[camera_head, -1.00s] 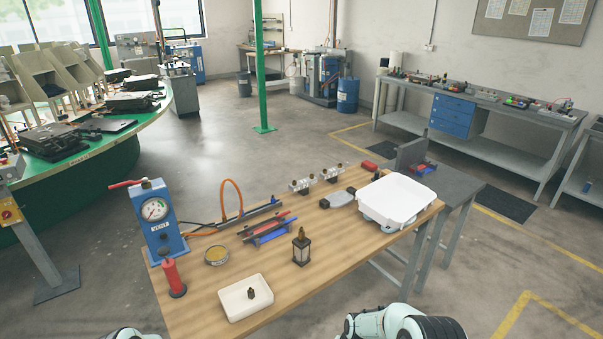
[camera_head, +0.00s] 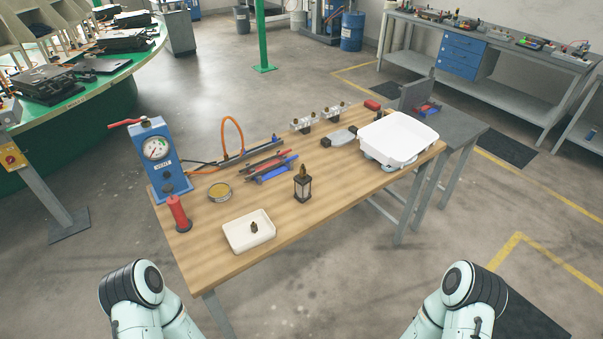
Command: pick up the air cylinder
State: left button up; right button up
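A slim dark and red rod-like part (camera_head: 266,161) lies near the blue cradle (camera_head: 278,170) in the middle of the wooden table. It may be the air cylinder, but it is too small to be sure. A longer dark bar (camera_head: 248,152) lies just behind it, near an orange hose. A small dark-framed unit with a clear body (camera_head: 302,186) stands upright in front and to the right. My two arms show at the bottom edge, clear of the table, and both grippers are out of view.
The wooden table (camera_head: 335,196) also bears a blue gauge box (camera_head: 158,155), a red canister (camera_head: 178,212), a round tin (camera_head: 219,191), a small white tray (camera_head: 248,246) and a large white tub (camera_head: 398,155). The front middle of the tabletop is clear.

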aim_at(303, 195)
jog(key=l+u, duration=0.1)
jog(key=u, duration=1.1)
jog(key=l+u, duration=0.6)
jog(key=u, duration=0.15)
jog(key=l+u, duration=0.4)
jog(key=k+l+u, duration=0.25)
jog(key=l, duration=0.15)
jog(key=k+l+u, duration=0.2)
jog(key=l, duration=0.2)
